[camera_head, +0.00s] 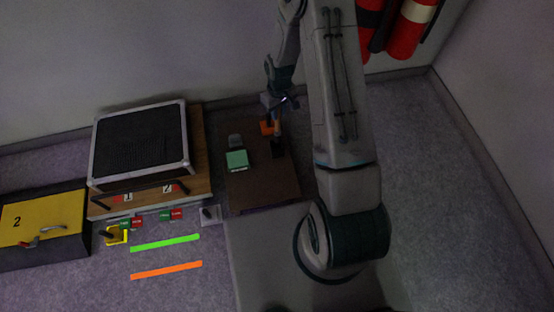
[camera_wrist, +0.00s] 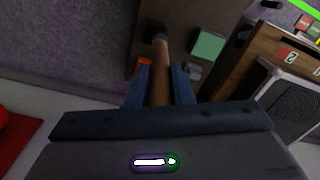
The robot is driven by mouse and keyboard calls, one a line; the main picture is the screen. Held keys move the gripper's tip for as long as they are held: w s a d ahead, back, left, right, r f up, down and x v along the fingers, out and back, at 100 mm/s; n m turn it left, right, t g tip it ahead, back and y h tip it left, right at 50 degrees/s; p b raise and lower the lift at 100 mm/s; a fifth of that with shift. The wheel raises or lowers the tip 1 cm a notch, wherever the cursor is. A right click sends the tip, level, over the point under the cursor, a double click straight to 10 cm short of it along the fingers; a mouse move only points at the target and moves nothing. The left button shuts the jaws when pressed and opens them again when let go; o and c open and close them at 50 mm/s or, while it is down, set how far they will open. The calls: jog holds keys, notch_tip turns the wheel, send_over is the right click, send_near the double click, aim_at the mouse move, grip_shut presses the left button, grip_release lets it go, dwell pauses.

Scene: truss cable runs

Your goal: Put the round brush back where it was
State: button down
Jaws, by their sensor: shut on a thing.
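The round brush (camera_wrist: 161,62) has a brown wooden handle and a dark end. In the wrist view its handle runs between the two blue-grey fingers of my gripper (camera_wrist: 160,82), which is shut on it. The dark end points away from my gripper, over the brown board. In the head view my gripper (camera_head: 277,108) is above the back right part of the brown board (camera_head: 262,192), with the brush (camera_head: 278,136) below it. I cannot tell whether the brush touches the board. An orange block (camera_head: 267,128) is close beside it.
A green box (camera_head: 237,160) and a small grey item (camera_head: 235,141) lie on the board's left part. A black-topped case (camera_head: 140,142) stands to the left, beside a yellow-lidded box (camera_head: 42,218). Red cylinders (camera_head: 408,30) hang at the back right wall. The right floor is clear.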

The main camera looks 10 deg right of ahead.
jog(key=w+f+n+b, duration=0.1)
jog(key=w+f+b, duration=0.1)
jog(key=f+b, duration=0.5)
jog(key=w+f+n+b, duration=0.1)
jog(key=w+f+b, duration=0.1)
jog(key=f+b, duration=0.4)
notch_tip(320, 180, down, 4)
jog(key=shift+d+f+n+b, duration=0.2)
jog(key=shift+d+n+b, duration=0.1)
jog(key=shift+b, duration=0.1)
jog(key=shift+a, duration=0.1)
jog(key=shift+f, duration=0.2)
jog(key=c, duration=1.3)
grip_release()
jog(key=shift+r, duration=0.1)
